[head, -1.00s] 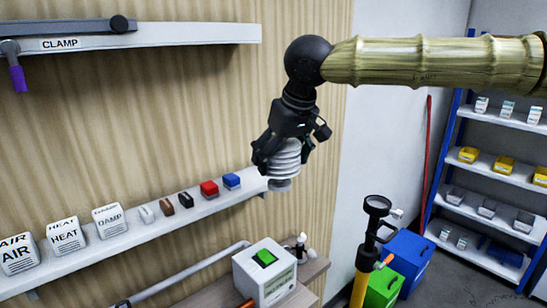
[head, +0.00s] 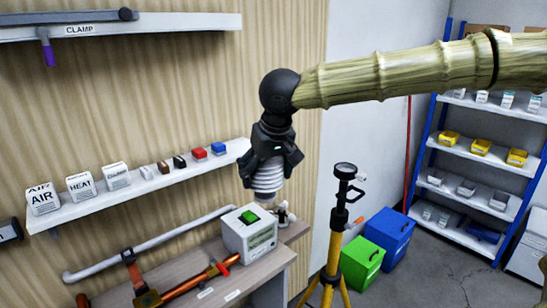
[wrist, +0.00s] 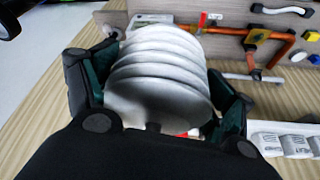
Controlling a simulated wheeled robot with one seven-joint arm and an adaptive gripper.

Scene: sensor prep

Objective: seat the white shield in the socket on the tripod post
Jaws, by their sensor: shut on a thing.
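The white shield (head: 267,176), a stack of ribbed discs, is in my gripper (head: 270,165), which is shut on it. It hangs roughly upright below the black wrist, in front of the wall. The wrist view shows the shield (wrist: 158,75) between the dark fingers of my gripper (wrist: 155,95). The yellow tripod post (head: 333,255) stands to the right and lower in the head view. The socket (head: 346,170), a black round cup, is at its top. The shield is apart from it, to its left. The inside of the socket is hard to make out.
A wall shelf (head: 140,188) with labelled boxes and small blocks is left of my gripper. Below is a bench (head: 210,290) with a white box with a green button (head: 250,232). Green (head: 362,262) and blue (head: 389,236) bins stand behind the tripod.

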